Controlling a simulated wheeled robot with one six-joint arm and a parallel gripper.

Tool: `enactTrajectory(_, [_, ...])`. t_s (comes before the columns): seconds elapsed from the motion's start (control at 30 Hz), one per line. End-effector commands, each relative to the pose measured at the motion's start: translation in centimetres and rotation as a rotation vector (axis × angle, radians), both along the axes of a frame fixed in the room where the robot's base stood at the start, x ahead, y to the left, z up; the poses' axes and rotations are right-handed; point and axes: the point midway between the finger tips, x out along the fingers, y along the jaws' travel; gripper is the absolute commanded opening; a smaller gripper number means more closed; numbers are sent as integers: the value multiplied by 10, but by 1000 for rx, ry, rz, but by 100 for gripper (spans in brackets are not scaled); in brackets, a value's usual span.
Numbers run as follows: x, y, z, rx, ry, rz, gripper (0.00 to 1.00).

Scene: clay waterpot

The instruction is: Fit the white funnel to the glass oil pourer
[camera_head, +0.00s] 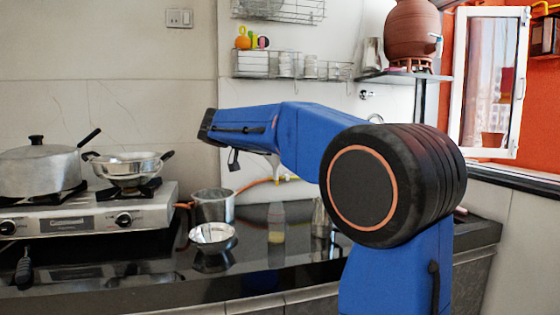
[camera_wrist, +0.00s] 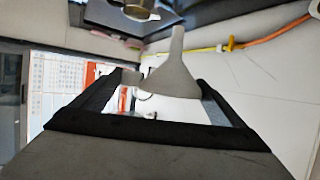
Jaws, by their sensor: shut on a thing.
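The white funnel (camera_wrist: 174,72) is between the fingers of my gripper (camera_wrist: 167,84) in the wrist view, and the gripper is shut on it. Its narrow spout points toward the top of that picture and its wide end is nearer the gripper. The glass oil pourer (camera_head: 276,224) appears to be the clear bottle with a little yellowish liquid on the dark counter in the head view. The funnel is apart from this bottle.
A steel bowl (camera_head: 213,237) and a steel saucepan (camera_head: 212,205) stand left of the bottle. Another clear glass vessel (camera_head: 321,219) stands to its right, partly behind my arm. The stove (camera_head: 88,218) is at left. An orange hose (camera_head: 250,184) runs along the wall.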

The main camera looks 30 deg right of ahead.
Motion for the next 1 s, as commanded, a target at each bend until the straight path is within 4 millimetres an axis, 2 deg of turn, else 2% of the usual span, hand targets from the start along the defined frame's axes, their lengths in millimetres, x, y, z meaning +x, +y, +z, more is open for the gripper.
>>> enactTrajectory(1.0, [0,0,-62,1,1,0,72])
